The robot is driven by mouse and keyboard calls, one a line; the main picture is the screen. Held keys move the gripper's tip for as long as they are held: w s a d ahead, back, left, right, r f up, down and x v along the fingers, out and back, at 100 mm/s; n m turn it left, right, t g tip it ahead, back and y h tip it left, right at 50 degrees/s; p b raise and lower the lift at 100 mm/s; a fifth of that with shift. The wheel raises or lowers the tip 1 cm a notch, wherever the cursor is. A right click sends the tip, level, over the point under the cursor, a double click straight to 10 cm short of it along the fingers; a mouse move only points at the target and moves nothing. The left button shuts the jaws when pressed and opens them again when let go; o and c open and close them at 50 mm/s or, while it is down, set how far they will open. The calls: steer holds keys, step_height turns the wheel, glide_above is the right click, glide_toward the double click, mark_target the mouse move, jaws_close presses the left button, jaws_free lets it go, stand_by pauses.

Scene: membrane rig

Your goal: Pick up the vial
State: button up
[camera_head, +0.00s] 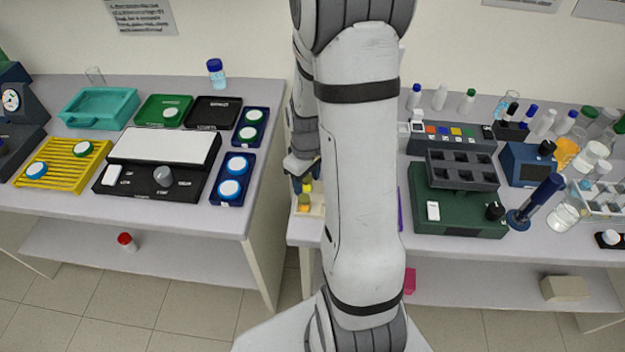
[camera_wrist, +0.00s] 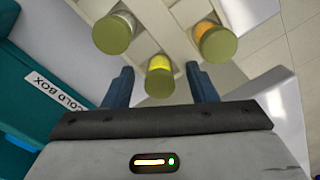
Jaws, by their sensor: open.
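In the wrist view, a vial with yellow contents and an olive cap (camera_wrist: 159,78) stands between the two fingers of my gripper (camera_wrist: 160,88). The gripper is open, with a visible gap on each side of this vial. A second olive-capped vial with pale contents (camera_wrist: 114,33) is up and to the left, and a third with orange contents (camera_wrist: 216,42) is up and to the right. The vials stand in a pale holder (camera_wrist: 166,32). In the head view, my gripper (camera_head: 303,176) is partly hidden by my arm, above small yellow-topped vials (camera_head: 304,202).
A teal box labelled COLD BOX (camera_wrist: 40,90) lies close on the left in the wrist view. In the head view, a dark block with wells (camera_head: 462,169) and several bottles crowd the right bench (camera_head: 560,240). A gap separates it from the left bench (camera_head: 130,215).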

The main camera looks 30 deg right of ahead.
steer(key=shift+c, duration=0.4)
steer(key=c, duration=0.8)
steer(key=shift+c, duration=0.2)
